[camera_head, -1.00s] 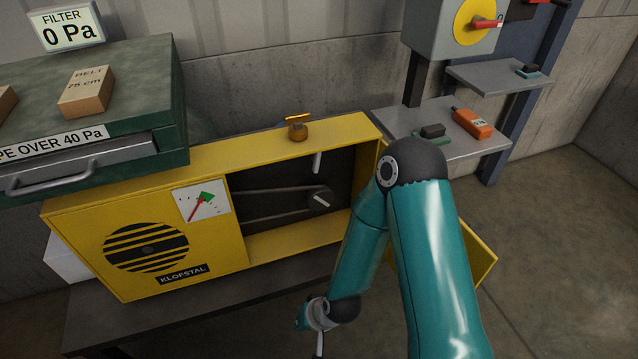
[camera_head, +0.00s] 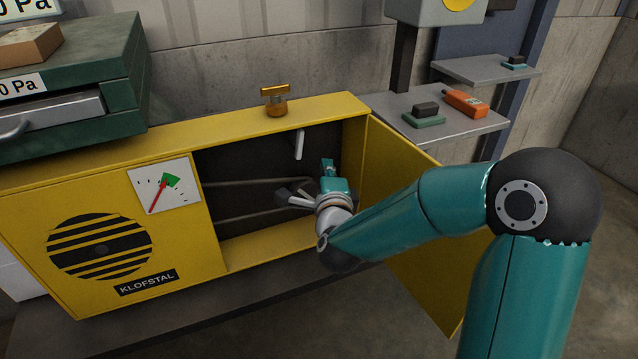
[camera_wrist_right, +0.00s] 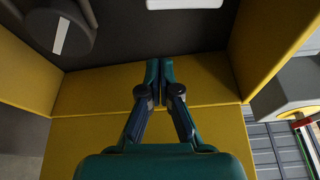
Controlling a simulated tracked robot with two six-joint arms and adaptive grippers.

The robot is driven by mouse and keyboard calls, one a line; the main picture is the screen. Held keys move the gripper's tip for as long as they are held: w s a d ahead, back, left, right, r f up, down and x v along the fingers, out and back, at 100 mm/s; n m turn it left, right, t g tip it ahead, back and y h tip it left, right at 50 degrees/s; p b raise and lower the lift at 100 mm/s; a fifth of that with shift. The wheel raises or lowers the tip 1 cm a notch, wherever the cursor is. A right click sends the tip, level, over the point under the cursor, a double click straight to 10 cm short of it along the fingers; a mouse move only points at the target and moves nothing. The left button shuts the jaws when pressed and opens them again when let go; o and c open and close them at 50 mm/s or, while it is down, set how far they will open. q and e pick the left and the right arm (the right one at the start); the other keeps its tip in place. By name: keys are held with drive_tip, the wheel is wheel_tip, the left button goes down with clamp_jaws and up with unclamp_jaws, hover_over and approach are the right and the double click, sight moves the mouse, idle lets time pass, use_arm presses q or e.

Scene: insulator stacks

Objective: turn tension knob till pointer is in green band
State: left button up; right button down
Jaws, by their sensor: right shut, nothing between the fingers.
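The tension gauge (camera_head: 164,186) is a white dial on the front of the yellow machine. Its red pointer (camera_head: 157,199) slants from the lower left up to the green band (camera_head: 173,182); I cannot tell which end is the tip. My right gripper (camera_head: 327,168) is in the bay beside the knob. Its fingers (camera_wrist_right: 161,66) are shut and empty, apart from the knob. My left gripper is not in view.
A brass fitting (camera_head: 275,101) stands on top of the machine. A shelf (camera_head: 455,127) holds an orange device (camera_head: 465,103).

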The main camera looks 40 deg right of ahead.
sight(297, 141)
drive_tip(key=w, duration=0.1)
drive_tip(key=w+a, duration=0.1)
drive_tip(key=w, duration=0.2)
drive_tip(key=shift+w+a+r, duration=0.15)
drive_tip(key=shift+w+a, duration=0.15)
drive_tip(key=shift+w, duration=0.1)
